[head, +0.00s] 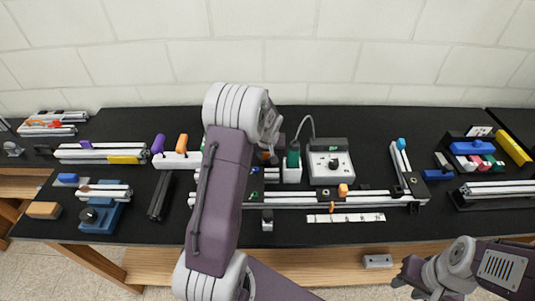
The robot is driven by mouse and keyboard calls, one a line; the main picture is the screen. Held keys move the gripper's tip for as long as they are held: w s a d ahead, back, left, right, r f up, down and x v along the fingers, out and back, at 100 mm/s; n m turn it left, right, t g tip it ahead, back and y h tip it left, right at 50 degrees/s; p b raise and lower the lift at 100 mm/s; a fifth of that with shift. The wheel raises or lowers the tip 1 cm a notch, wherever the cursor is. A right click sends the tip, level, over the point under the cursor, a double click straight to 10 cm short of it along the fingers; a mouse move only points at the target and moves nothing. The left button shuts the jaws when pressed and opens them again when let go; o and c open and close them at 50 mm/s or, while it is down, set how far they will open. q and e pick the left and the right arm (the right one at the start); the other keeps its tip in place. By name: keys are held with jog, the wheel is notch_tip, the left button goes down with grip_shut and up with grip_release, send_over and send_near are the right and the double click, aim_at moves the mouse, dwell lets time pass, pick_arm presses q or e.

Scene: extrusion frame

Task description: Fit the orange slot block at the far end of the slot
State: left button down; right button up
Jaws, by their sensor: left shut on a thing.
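A long pale extrusion rail (305,206) runs across the table with a slot along it. A small orange block (343,190) sits at this rail, right of the middle. A thin orange piece (331,207) shows just below it, by the white scale strip. My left arm stands in front of the rail's left part. My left gripper (270,157) is at the back of the table, mostly hidden by its own wrist. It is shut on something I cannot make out. My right gripper (402,281) is low at the right, off the table's front edge, open and empty.
A grey box with a dial (331,165) and a green-topped holder (293,168) stand behind the rail. A short rail with a blue knob (401,144) meets its right end. A white tool rack (178,160) is left of my arm. The front table strip is mostly clear.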

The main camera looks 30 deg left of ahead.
pick_arm(q)
jog(key=shift+f, duration=0.15)
jog(key=c, duration=0.9)
grip_release()
